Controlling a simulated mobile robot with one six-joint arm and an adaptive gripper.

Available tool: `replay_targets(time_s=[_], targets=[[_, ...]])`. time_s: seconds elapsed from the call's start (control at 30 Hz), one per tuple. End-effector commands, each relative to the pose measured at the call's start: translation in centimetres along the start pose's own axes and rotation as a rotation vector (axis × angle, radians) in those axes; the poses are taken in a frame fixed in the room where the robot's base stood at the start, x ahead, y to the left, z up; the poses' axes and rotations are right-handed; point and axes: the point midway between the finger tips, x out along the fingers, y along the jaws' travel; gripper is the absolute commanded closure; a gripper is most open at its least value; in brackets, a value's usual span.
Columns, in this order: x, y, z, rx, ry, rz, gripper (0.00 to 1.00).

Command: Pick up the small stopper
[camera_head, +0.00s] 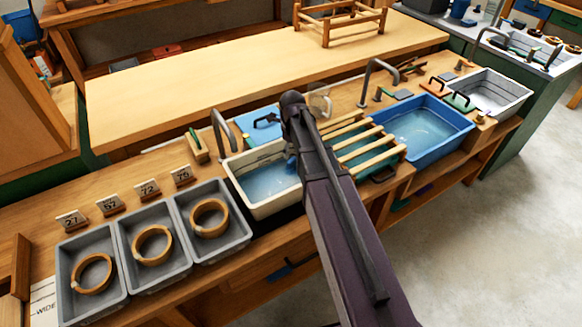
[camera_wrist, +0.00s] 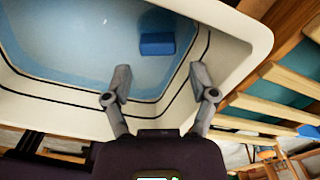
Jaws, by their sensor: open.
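A small blue block (camera_wrist: 157,44) lies in the water of the white basin (camera_wrist: 232,22) in the wrist view; it may be the small stopper, but I cannot tell for sure. My gripper (camera_wrist: 159,82) is open and empty, its two fingers spread over the basin's near wall. The block lies beyond the fingertips, between their lines, with no contact visible. In the head view the white basin (camera_head: 233,172) is partly hidden by my arm, and my fingers cannot be made out.
A wooden slatted rack (camera_head: 362,143) lies right of the white basin, before a blue water-filled basin (camera_head: 448,122). Curved taps (camera_head: 222,132) stand behind the basins. Grey trays (camera_head: 118,236) with wooden rings stand at the left. The long rear tabletop (camera_head: 200,90) is mostly clear.

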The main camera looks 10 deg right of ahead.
Motion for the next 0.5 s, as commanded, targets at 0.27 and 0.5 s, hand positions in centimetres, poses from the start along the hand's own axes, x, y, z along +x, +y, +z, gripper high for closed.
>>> replay_targets(time_s=[0.27,0.5], targets=[[1.0,0.1,-0.1,0.001,0.000,0.000,0.26],[2.9,0.2,-0.1,0.001,0.000,0.000,0.26]])
